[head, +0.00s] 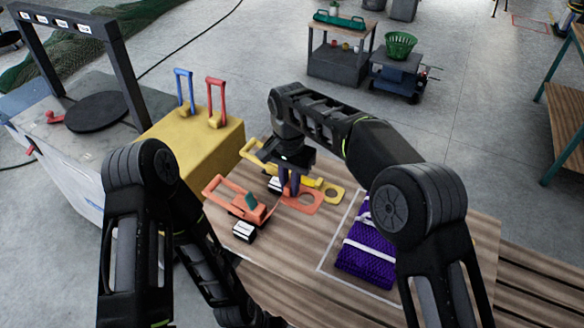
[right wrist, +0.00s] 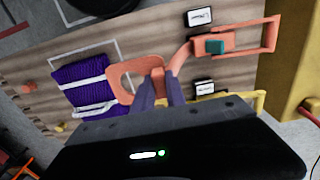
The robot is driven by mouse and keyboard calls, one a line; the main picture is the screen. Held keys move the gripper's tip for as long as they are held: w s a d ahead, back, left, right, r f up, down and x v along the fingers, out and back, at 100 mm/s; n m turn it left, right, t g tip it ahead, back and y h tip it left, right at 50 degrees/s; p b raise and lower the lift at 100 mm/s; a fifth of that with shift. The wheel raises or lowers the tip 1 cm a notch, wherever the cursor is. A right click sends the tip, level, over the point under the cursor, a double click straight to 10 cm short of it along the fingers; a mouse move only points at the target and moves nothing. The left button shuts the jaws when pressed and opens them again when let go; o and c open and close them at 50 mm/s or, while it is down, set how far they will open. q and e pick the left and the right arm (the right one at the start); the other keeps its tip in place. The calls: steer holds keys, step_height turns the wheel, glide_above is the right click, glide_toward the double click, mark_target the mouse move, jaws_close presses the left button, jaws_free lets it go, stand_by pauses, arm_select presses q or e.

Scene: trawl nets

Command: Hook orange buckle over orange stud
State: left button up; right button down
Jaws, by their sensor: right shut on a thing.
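The orange buckle (right wrist: 122,80) is a flat plate with a large opening, joined by a strap to an orange lever base with a green block (right wrist: 215,46). In the head view its ring (head: 309,206) is low over the wooden table. My right gripper (head: 290,188) is shut on the buckle near its strap side; its fingers (right wrist: 160,92) partly cover it in the wrist view. The orange stud (right wrist: 28,88) is at the far left of the wrist view, beyond the purple net and apart from the buckle. I cannot make it out in the head view. My left gripper is out of view.
The folded purple net (head: 366,255) with white straps lies between buckle and stud, inside a white outline. A yellow buckle (head: 333,192) lies behind the orange one, and a yellow stud (right wrist: 59,127) stands near the orange stud. A yellow box (head: 215,150) borders the table's left.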

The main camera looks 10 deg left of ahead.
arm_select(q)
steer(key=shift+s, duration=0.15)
arm_select(e)
steer(key=shift+s+r, duration=0.1)
steer(key=shift+s, duration=0.05)
steer(key=shift+d, duration=0.1)
